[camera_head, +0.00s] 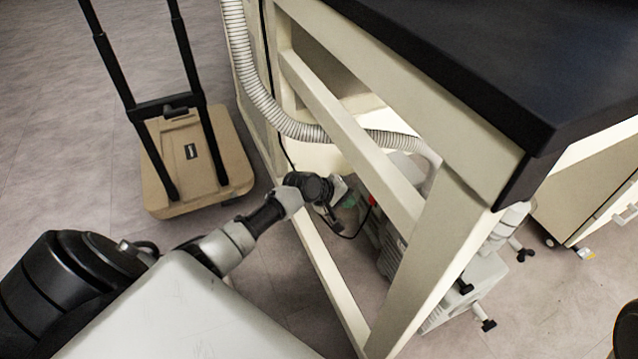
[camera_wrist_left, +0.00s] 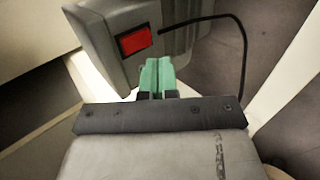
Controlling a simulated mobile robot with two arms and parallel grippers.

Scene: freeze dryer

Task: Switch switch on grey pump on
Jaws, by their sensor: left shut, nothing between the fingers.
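The grey pump (camera_head: 392,250) stands on the floor under the bench, partly hidden by the cream frame. In the left wrist view the grey pump (camera_wrist_left: 98,48) fills the upper left, and its red switch (camera_wrist_left: 136,41) sits on the near face. My left gripper (camera_wrist_left: 157,72) has its green fingertips together, empty, just below and right of the red switch. Whether the fingertips touch the pump I cannot tell. In the head view my left gripper (camera_head: 349,200) reaches in between the bench's frame bars. My right gripper is not seen.
The dark bench top (camera_head: 500,60) and its cream frame (camera_head: 440,250) surround the arm's reach. A ribbed hose (camera_head: 262,95) runs down to the pump. A black cable (camera_wrist_left: 243,50) hangs right of the fingers. A beige trolley (camera_head: 196,155) stands at the left.

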